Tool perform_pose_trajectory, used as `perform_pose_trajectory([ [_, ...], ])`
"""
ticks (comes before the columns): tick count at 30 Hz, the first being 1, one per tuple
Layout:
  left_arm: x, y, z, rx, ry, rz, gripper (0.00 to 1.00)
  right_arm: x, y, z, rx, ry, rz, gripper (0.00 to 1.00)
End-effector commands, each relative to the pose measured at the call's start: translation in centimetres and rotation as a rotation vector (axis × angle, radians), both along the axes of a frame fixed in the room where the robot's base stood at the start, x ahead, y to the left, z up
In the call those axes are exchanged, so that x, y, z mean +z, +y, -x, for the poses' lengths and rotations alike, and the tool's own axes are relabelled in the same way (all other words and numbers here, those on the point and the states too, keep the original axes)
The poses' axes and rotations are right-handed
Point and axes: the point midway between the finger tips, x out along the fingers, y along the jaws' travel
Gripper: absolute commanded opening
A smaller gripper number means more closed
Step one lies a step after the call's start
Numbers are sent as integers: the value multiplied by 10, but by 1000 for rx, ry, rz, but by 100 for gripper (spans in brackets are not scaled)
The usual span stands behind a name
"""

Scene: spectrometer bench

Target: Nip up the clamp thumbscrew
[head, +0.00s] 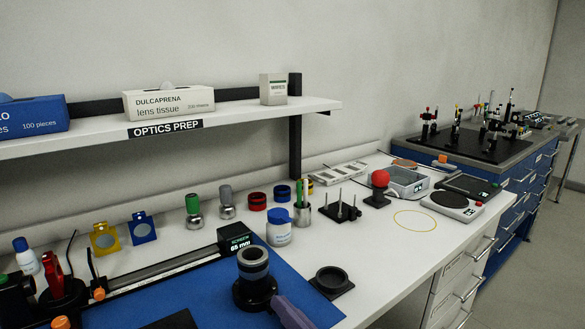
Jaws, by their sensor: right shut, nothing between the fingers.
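A black clamp mount (252,288) with a grey-ringed cylinder on top stands upright at the right part of the blue mat. My right gripper (279,302) comes in from the bottom edge as a purple-grey shape. It looks shut and empty, with its tip at the lower right side of the mount; I cannot tell whether they touch. I cannot make out a thumbscrew on the mount; that side is partly hidden by the gripper. Orange knobs show at the lower left, one by the rail (98,293) and one at the bottom edge (60,322). My left gripper is not in view.
A black round dish (331,278) stands right of the mount. A display box (234,239) and a white jar (279,230) stand behind it. A black block (175,320) lies at the bottom edge. The bench around the yellow ring (415,228) is clear. A shelf (230,109) overhangs the back.

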Motion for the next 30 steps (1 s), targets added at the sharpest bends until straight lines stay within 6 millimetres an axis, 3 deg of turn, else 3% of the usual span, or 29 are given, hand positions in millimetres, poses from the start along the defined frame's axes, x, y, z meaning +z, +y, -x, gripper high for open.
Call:
perform_pose_trajectory([
  [3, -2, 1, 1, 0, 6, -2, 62, -8, 9, 8, 23, 18, -4, 0],
  [19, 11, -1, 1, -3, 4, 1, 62, -2, 2, 8, 19, 19, 0, 0],
  [30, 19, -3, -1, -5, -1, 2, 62, 1, -24, 41, 17, 13, 1, 0],
])
